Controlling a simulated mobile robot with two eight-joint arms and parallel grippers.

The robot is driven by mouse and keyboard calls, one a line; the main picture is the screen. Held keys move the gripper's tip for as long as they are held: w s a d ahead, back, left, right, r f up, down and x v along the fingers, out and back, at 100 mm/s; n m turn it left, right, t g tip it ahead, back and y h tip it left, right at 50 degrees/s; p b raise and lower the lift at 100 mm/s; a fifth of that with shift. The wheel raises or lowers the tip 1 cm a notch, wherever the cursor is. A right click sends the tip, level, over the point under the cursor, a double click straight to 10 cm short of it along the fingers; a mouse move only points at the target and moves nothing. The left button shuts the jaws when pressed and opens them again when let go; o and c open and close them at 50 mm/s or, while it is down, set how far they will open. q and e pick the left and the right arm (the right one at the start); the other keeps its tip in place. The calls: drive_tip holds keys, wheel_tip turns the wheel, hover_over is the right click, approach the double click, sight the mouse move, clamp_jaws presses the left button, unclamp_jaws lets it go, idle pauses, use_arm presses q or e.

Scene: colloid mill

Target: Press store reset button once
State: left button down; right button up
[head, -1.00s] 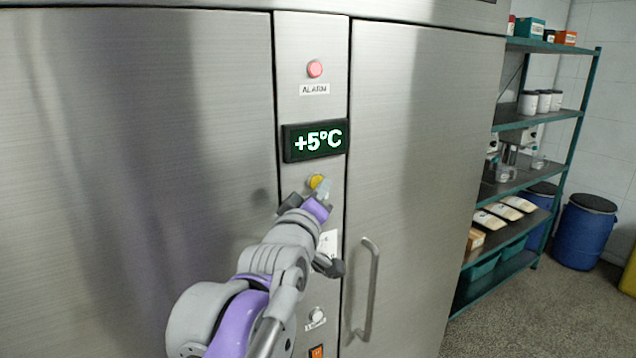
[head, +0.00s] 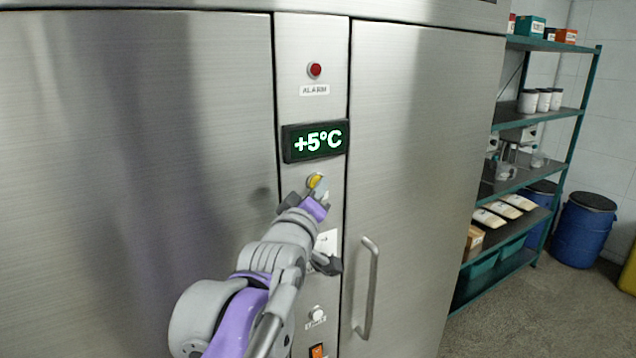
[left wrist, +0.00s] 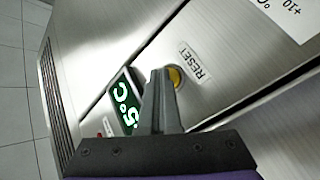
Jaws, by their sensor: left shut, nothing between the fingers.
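The yellow store reset button (head: 314,180) sits on the steel centre panel, just below the temperature display. In the left wrist view the button (left wrist: 175,75) is beside a label reading RESET (left wrist: 189,62). My left gripper (head: 322,187) is shut and empty, with its fingertips at the button, partly covering it. In the left wrist view the shut fingertips (left wrist: 161,74) overlap the button's edge; whether it is pushed in, I cannot tell. My right gripper is not in view.
The display (head: 315,142) reads +5°C. A dark red alarm light (head: 314,70) is above it. A white button (head: 317,314) and an orange switch (head: 317,350) are lower down. A door handle (head: 368,290) stands out right of my arm. Shelving (head: 540,120) is farther right.

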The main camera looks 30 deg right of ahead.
use_arm(q)
drive_tip(key=shift+w, duration=0.1)
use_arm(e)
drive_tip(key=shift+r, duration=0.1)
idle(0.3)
use_arm(q)
drive_tip(key=shift+s+b, duration=0.3)
drive_tip(key=shift+s, duration=0.6)
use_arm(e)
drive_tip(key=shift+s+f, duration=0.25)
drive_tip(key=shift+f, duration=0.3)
use_arm(q)
drive_tip(key=shift+w, duration=0.1)
drive_tip(key=s+b, duration=0.2)
drive_tip(key=s, duration=0.1)
drive_tip(key=s+b, duration=0.1)
drive_tip(key=s, duration=0.1)
drive_tip(key=shift+d, duration=0.25)
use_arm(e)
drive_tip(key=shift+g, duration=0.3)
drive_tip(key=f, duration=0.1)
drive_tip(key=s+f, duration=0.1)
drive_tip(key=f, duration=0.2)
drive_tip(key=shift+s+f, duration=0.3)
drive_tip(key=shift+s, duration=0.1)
